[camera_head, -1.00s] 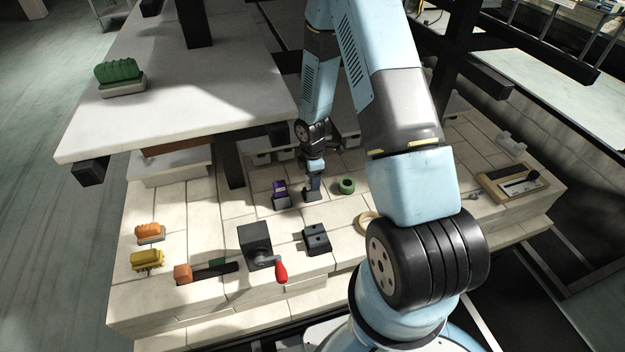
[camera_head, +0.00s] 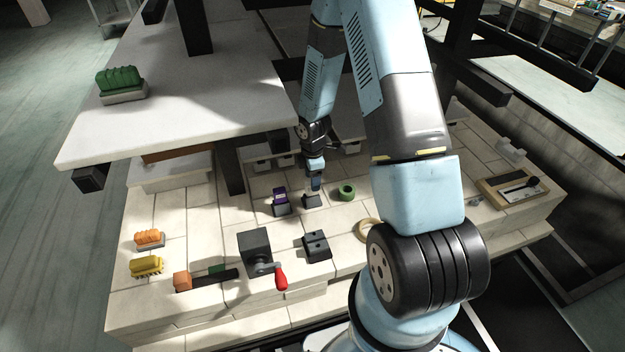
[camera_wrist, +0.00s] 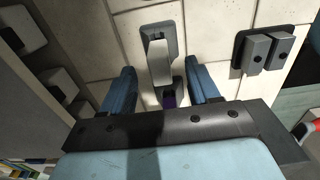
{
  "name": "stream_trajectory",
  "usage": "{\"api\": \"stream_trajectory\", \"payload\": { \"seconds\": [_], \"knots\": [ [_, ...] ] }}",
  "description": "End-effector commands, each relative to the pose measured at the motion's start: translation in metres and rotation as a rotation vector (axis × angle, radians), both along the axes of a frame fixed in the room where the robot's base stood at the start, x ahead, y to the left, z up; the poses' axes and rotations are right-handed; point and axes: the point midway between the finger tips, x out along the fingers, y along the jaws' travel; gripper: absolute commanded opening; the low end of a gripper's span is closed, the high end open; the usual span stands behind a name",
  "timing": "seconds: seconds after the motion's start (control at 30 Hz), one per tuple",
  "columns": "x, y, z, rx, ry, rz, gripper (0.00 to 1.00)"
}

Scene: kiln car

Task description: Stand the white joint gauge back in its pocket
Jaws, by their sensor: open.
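The white joint gauge (camera_wrist: 159,62) is a pale block in the wrist view. It appears to stand upright in a dark grey holder (camera_wrist: 172,30), which also shows in the head view (camera_head: 311,202). My gripper (camera_wrist: 163,84) is open, with one blue finger on each side of the gauge and a visible gap to both. In the head view my gripper (camera_head: 315,184) is just above the holder and hides the gauge. How deep the gauge sits in the pocket cannot be told.
A purple piece in a grey holder (camera_head: 280,200) stands close on the left. A green ring (camera_head: 347,190) lies to the right. A dark two-part block (camera_head: 317,246) and a red-handled crank box (camera_head: 254,243) stand in front. A pale slab (camera_head: 190,90) overhangs the back left.

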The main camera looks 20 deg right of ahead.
Motion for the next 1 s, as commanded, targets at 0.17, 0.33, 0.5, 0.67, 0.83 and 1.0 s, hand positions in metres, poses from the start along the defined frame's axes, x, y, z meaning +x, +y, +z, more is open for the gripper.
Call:
{"api": "stream_trajectory", "payload": {
  "seconds": [0.17, 0.33, 0.5, 0.67, 0.83, 1.0],
  "knots": [
    [0.001, 0.000, 0.006, 0.000, -0.001, -0.001, 0.61],
    [0.000, 0.000, 0.011, 0.001, -0.001, -0.001, 0.61],
    [0.001, 0.000, 0.017, 0.001, -0.001, -0.001, 0.61],
    [0.001, 0.000, 0.022, 0.000, -0.002, -0.001, 0.61],
    [0.000, 0.000, 0.025, 0.000, -0.001, 0.000, 0.61],
    [0.000, 0.000, 0.025, 0.000, -0.001, 0.000, 0.61]
  ]
}}
